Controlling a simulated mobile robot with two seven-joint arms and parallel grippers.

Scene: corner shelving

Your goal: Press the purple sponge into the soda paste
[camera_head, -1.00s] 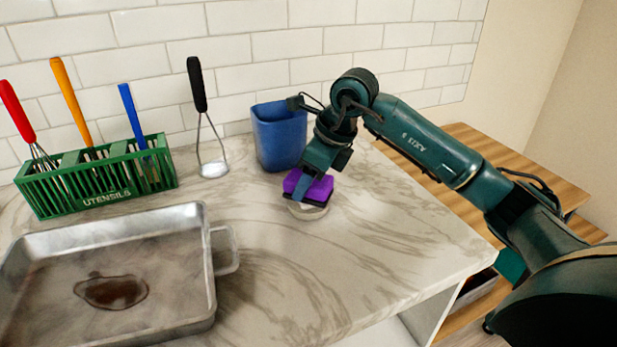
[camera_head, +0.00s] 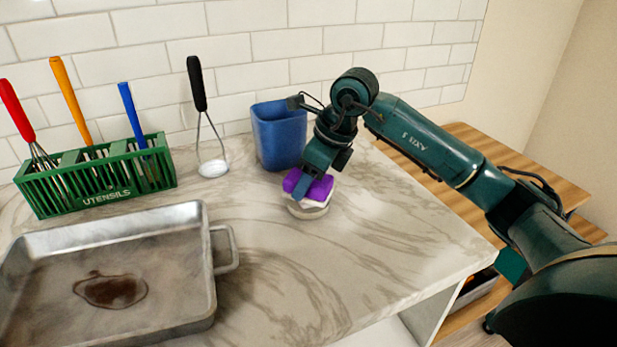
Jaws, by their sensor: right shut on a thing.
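The purple sponge (camera_head: 320,187) is held in my right gripper (camera_head: 305,184), whose visible finger lies against its near side. The sponge is low over a small round dish (camera_head: 308,213) on the marble counter. White soda paste (camera_head: 314,203) shows along the sponge's lower edge, between it and the dish rim. The sponge looks in contact with the paste. The sponge and gripper hide most of the dish's inside. My left gripper is not in view.
A blue bin (camera_head: 279,138) stands close behind the dish. A metal pan (camera_head: 215,290) with a brown stain (camera_head: 110,290) sits at the front left. A green utensil rack (camera_head: 100,190) and a black-handled tool (camera_head: 197,85) are along the wall. The counter right of the dish is clear.

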